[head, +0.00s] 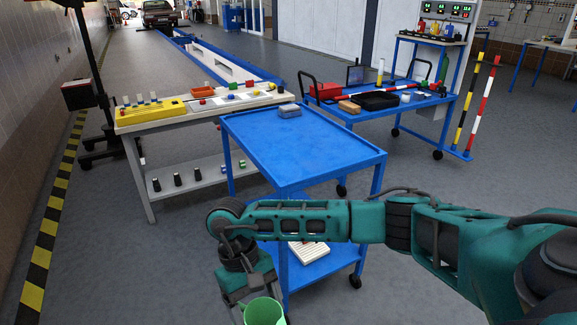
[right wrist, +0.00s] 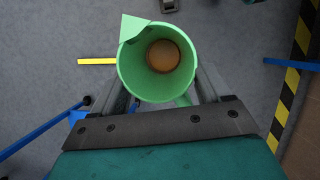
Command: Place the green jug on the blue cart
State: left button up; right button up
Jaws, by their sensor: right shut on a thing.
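The green jug (head: 264,312) is at the bottom of the head view, held by my right gripper (head: 258,300). The right wrist view shows the jug (right wrist: 127,70) from above, between the two fingers of my right gripper (right wrist: 160,90), with a round brown area inside it. The blue cart (head: 300,143) stands in the middle of the head view, behind my right arm. The jug is in front of the cart and to its left, apart from its top and lower than it. My left gripper is not in view.
A beige workbench (head: 150,122) stands to the left, and a blue tool table (head: 425,103) stands behind right. A white slatted item lies on the cart's lower shelf.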

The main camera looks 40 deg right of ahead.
aim_at(283, 139)
jog(key=i, duration=1.2)
jog(key=i+j+z, duration=0.1)
jog(key=i+z, duration=0.35)
jog(key=i+j+z, duration=0.3)
jog(key=i+z, duration=0.2)
jog(key=i+j+z, duration=0.45)
jog(key=i+j, duration=0.05)
